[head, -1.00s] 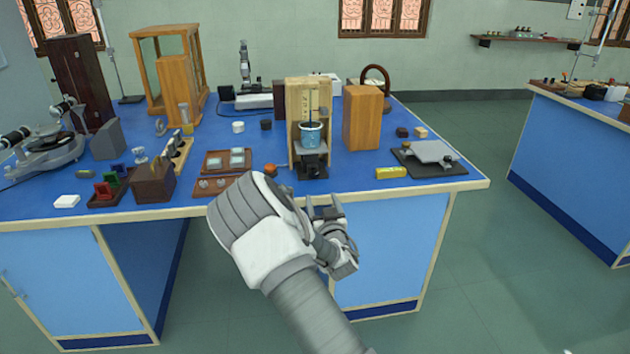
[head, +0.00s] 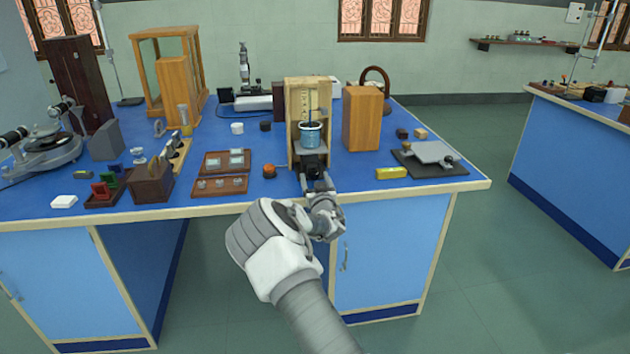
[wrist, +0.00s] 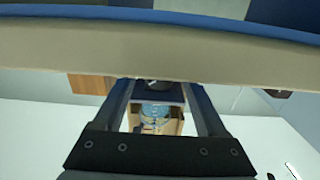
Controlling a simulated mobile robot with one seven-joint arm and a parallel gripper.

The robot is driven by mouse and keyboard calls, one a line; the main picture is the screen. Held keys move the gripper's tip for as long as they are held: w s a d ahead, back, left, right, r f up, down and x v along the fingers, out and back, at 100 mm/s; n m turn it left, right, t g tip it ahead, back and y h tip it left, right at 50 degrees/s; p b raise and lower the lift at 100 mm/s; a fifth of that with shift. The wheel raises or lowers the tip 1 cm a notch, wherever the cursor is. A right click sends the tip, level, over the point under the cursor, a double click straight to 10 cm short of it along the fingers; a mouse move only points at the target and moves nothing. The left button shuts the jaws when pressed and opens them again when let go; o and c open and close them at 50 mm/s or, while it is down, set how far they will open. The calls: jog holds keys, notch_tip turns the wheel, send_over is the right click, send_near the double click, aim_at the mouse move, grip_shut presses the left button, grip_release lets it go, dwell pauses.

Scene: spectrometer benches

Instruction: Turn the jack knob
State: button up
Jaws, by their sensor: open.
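The jack (head: 313,160) is a small black stand at the foot of a wooden frame, near the front edge of the bench. It holds a blue beaker (head: 312,136). Its dark knob (head: 314,172) faces the front edge and is partly hidden by my gripper (head: 318,187). In the wrist view the beaker (wrist: 155,110) and dark jack knob (wrist: 158,86) show between the two spread fingers of my gripper (wrist: 159,88). The fingers are open and empty, pointing at the knob. I cannot tell whether they touch it.
The bench's pale front edge (wrist: 220,65) crosses close to my fingertips. The floor at right is clear.

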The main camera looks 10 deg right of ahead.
grip_shut()
dwell(0.4)
jog(key=shift+b, duration=0.3)
jog(key=n+b, duration=0.3)
jog(key=shift+f+n, duration=0.1)
jog(key=shift+n, duration=0.2)
jog(key=shift+n+b, duration=1.35)
jog(key=shift+n, duration=0.65)
grip_release()
